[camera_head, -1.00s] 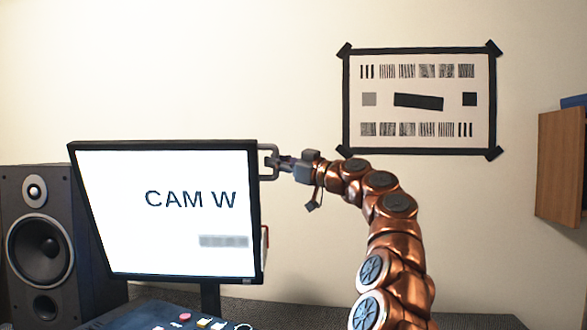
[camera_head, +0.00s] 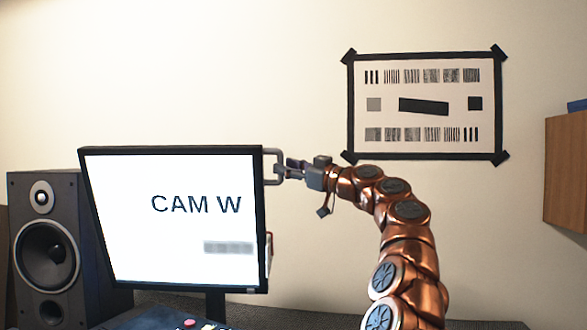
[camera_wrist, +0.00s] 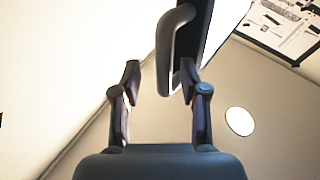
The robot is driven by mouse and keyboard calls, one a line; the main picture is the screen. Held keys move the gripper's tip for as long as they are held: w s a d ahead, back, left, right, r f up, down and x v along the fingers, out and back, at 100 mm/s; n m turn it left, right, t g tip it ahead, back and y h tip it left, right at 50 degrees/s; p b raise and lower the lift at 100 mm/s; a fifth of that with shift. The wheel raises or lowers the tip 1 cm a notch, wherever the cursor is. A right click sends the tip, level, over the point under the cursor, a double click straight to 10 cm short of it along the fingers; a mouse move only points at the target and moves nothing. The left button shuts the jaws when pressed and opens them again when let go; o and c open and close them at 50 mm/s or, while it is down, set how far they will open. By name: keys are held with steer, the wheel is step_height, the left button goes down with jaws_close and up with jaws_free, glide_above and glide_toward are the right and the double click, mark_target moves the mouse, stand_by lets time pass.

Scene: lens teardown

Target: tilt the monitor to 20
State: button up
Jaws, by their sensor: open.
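The monitor (camera_head: 175,235) stands at the left in the head view, its white screen reading "CAM W" above a blurred grey bar. A grey loop handle (camera_head: 279,166) sticks out from its upper right edge. My gripper (camera_head: 285,171) is at this handle, coming from the right. In the wrist view my gripper (camera_wrist: 160,82) is open, its two fingers apart. The handle (camera_wrist: 167,45) shows just beyond the fingertips, near the gap between them and beside the dark monitor edge (camera_wrist: 199,30). I cannot tell whether a finger touches the handle.
A dark speaker (camera_head: 50,240) stands left of the monitor. A panel with coloured buttons (camera_head: 160,318) lies below the screen. A test chart (camera_head: 427,105) hangs on the wall, and a wooden cabinet (camera_head: 566,170) is at the right edge.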

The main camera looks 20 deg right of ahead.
steer(key=v, duration=1.2)
stand_by(0.4)
steer(key=shift+w, duration=0.1)
